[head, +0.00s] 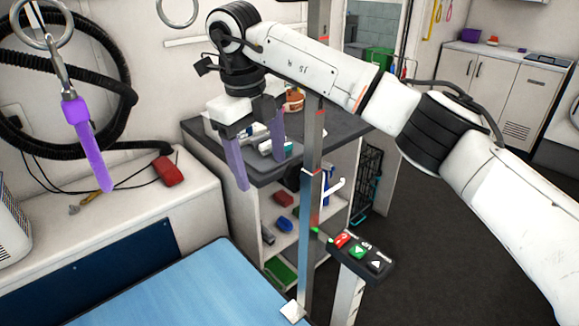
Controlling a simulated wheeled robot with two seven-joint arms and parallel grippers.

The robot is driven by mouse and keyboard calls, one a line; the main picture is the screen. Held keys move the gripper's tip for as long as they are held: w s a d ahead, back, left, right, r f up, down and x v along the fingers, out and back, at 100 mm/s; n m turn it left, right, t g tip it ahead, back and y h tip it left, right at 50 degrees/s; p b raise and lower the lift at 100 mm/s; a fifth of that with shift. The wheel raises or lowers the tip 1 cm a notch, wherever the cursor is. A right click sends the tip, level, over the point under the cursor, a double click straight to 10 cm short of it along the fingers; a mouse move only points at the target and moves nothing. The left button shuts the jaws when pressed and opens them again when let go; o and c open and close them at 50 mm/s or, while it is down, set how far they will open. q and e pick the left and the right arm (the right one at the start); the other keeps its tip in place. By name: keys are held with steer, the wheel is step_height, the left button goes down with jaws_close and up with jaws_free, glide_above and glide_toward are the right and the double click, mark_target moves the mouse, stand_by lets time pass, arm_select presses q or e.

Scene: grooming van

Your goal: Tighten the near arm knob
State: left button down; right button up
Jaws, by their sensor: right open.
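A tall metal post (304,262) rises from the corner of the blue grooming table (180,290). A white block (293,312) sits at the post's foot. My right gripper (258,171) is open and empty, with its two purple fingers pointing down. It appears left of the post and higher than the handle, apart from both. My left gripper is not in view.
A dark-topped shelf unit (200,130) with bottles stands behind the gripper. A button panel (358,252) is right of the post. A purple strap (88,145) hangs at left by a black hose (120,65). The floor (430,240) at right is clear.

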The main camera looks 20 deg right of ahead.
mark_target(292, 163)
steer(key=d, duration=0.1)
steer(key=d+r+m+h, duration=0.1)
steer(key=d, duration=0.1)
steer(key=w+d+r+h, duration=0.1)
steer(key=d, duration=0.1)
steer(key=shift+d+r+m+t, duration=0.15)
steer(key=shift+d+m+t, duration=0.05)
steer(key=shift+m+t, duration=0.1)
steer(key=x, duration=0.6)
steer(key=shift+f, duration=0.4)
steer(key=c, duration=1.1)
